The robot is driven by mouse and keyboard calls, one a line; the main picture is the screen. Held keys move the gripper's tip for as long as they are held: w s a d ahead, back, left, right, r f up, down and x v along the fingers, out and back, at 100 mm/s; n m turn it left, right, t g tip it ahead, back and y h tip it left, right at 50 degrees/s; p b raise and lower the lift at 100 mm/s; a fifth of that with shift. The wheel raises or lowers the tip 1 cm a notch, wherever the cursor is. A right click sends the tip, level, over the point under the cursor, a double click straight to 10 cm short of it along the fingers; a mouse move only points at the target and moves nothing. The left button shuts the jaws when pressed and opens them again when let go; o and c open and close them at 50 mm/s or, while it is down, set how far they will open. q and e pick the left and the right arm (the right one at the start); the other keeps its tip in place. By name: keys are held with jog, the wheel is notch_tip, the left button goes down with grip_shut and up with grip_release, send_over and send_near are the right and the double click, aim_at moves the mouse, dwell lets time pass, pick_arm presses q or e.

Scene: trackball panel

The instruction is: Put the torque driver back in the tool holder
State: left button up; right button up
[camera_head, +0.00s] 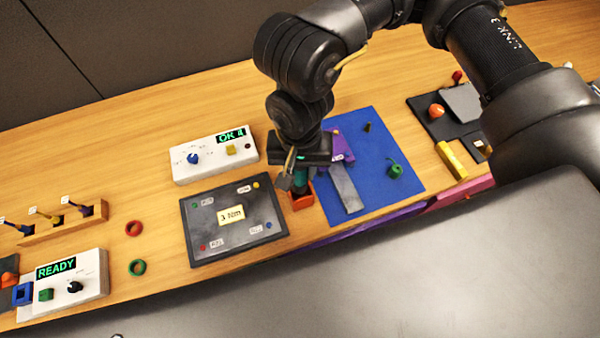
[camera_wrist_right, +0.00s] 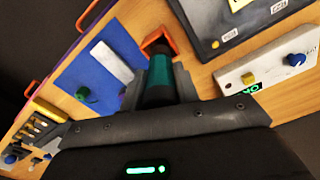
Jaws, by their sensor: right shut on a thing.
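My right gripper (camera_head: 297,178) is shut on the teal and dark torque driver (camera_head: 301,176) and points down. The driver also shows in the right wrist view (camera_wrist_right: 158,78), between my fingers. The orange tool holder (camera_head: 303,199) stands on the bench directly below the gripper, between the dark panel and the blue mat. It also shows in the right wrist view (camera_wrist_right: 155,37), just beyond the driver's dark far end. I cannot tell whether the driver's end is inside the holder or just above it. My left gripper is not in view.
The dark panel (camera_head: 227,238) marked "3 Nm" lies left of the holder. The white "OK" box (camera_head: 214,155) stands behind it. The blue mat (camera_head: 392,142) on the right bears a grey strip (camera_head: 345,190), a purple piece (camera_head: 340,146) and a green part (camera_head: 395,171).

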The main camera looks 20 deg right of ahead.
notch_tip(320, 180, down, 3)
dwell(0.3)
jog(key=shift+f, duration=0.25)
jog(key=o, duration=1)
jog(key=shift+r, duration=0.1)
jog(key=shift+r, duration=0.35)
notch_tip(320, 180, up, 12)
jog(key=shift+f+b, duration=0.2)
jog(key=shift+b, duration=0.85)
